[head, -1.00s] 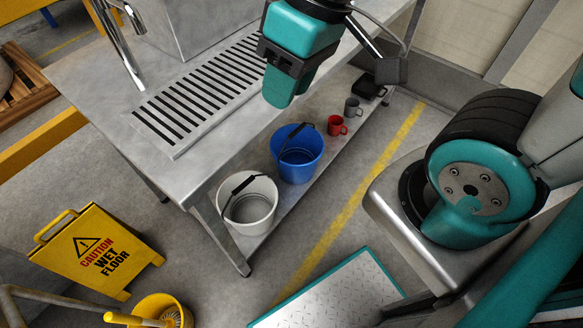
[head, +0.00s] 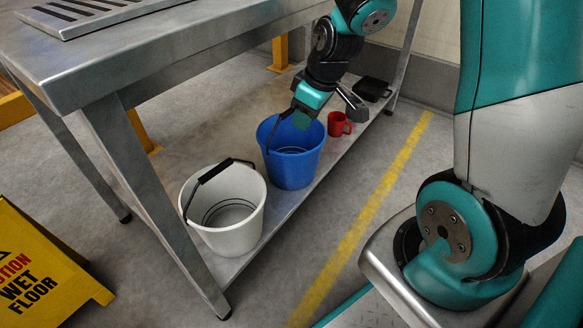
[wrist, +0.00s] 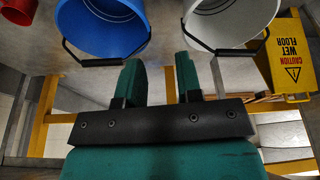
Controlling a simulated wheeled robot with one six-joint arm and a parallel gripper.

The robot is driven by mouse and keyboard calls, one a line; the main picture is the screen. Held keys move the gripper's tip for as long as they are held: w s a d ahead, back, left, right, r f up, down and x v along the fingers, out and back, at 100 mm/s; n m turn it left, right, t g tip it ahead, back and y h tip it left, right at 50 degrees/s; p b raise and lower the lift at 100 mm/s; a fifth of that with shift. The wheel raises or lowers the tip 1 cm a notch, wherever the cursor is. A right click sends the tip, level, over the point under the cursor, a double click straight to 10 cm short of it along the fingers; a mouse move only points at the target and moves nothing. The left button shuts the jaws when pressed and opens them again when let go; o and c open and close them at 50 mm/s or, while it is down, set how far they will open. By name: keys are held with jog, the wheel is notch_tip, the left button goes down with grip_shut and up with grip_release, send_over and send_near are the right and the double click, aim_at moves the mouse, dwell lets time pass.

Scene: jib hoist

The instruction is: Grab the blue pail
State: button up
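The blue pail (head: 292,168) stands upright on the low shelf under the steel bench.
A white pail (head: 228,215) stands close by, nearer the bench leg (head: 150,190). A red mug (head: 337,124) and a black box (head: 370,90) sit further along the shelf (head: 262,262). The bench top (head: 180,45) overhangs. A yellow wet-floor sign (head: 40,270) stands at lower left.

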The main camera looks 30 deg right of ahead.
jog(key=w+d+f+n+y, duration=0.1)
jog(key=w+d+f+n, duration=0.3)
jog(key=w+d+f, duration=0.1)
jog(key=b, duration=0.6)
send_near(286, 154)
jog(key=shift+t, duration=0.4)
jog(key=f, duration=0.2)
jog(key=w+f, duration=0.1)
jog(key=f, duration=0.2)
jog(key=b+x, duration=0.1)
jog(key=x, duration=0.1)
jog(key=b+x, duration=0.3)
jog(key=x, duration=0.1)
jog(key=shift+s+a, duration=0.15)
jog(key=shift+a, duration=0.1)
jog(key=shift+r, duration=0.1)
grip_shut()
